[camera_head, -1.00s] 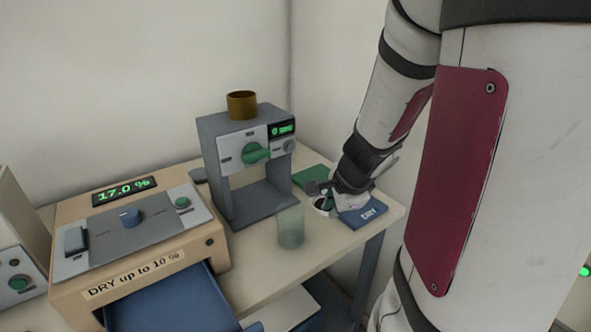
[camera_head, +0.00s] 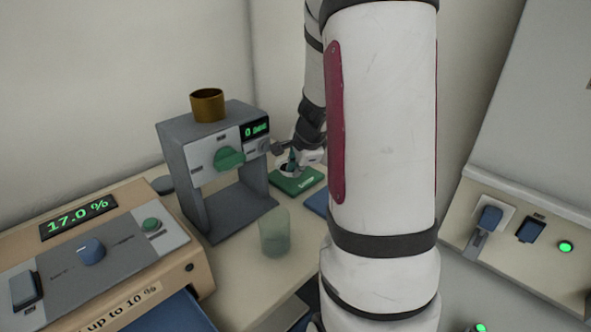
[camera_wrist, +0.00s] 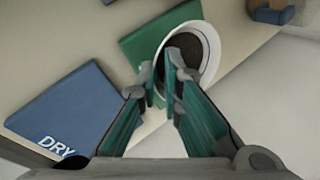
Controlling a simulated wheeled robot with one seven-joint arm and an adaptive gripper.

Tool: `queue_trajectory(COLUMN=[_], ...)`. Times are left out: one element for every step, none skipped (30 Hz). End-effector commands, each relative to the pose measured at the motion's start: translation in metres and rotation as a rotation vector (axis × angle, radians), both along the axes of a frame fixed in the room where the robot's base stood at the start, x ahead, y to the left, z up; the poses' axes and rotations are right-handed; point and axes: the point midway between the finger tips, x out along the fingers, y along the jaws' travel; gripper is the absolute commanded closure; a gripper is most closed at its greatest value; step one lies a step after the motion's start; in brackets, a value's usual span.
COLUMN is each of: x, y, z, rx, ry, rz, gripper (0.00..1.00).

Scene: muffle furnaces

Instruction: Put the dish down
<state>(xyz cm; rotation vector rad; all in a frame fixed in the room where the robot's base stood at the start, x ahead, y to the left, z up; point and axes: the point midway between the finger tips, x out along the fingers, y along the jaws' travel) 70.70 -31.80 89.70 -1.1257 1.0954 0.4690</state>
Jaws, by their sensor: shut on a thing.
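My gripper (camera_wrist: 162,88) is shut on the near wall of a white round dish (camera_wrist: 213,52) that has dark material inside. The dish is over the green mat (camera_wrist: 140,42) in the wrist view; whether it touches the mat is unclear. In the head view, my gripper (camera_head: 294,158) and the dish are at the green mat (camera_head: 303,184), partly hidden by my arm. The blue mat marked DRY (camera_wrist: 75,108) lies left of the gripper in the wrist view. It is mostly hidden behind my arm in the head view (camera_head: 316,203).
A grey machine (camera_head: 185,172) with a green knob and a brown cup (camera_head: 207,105) on top stands left of the green mat. A clear glass (camera_head: 275,235) stands near the table's front. A beige unit reading 17.0 % (camera_head: 95,255) is at left.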

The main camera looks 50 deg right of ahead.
Motion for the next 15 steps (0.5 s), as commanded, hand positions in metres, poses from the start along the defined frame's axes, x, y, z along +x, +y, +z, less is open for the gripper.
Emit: queue_trajectory(x=[0.006, 0.010, 0.013, 0.016, 0.018, 0.020, 0.021, 0.022, 0.023, 0.024, 0.025, 0.027, 0.029, 0.029, 0.029], y=[-0.009, -0.013, -0.018, -0.021, -0.024, -0.026, -0.028, -0.029, -0.030, -0.031, -0.033, -0.035, -0.038, -0.037, -0.037], z=[-0.001, -0.001, -0.002, -0.002, -0.002, -0.003, -0.003, -0.003, -0.003, -0.003, -0.003, -0.004, -0.004, -0.010, -0.017], rx=[-0.001, -0.001, 0.000, 0.000, 0.000, 0.001, 0.000, 0.000, 0.000, 0.000, 0.000, 0.000, -0.001, 0.001, 0.002], ry=[0.000, 0.000, 0.001, 0.000, 0.000, 0.000, -0.001, -0.001, -0.001, -0.001, 0.000, 0.000, 0.000, 0.001, 0.000], rz=[0.000, 0.000, 0.000, -0.001, -0.001, -0.002, -0.002, -0.002, -0.002, -0.002, -0.001, -0.001, 0.000, -0.003, -0.003], gripper=[1.00, 1.00, 1.00, 1.00, 1.00, 1.00, 1.00, 1.00, 1.00, 1.00, 1.00, 1.00, 1.00, 1.00, 1.00])
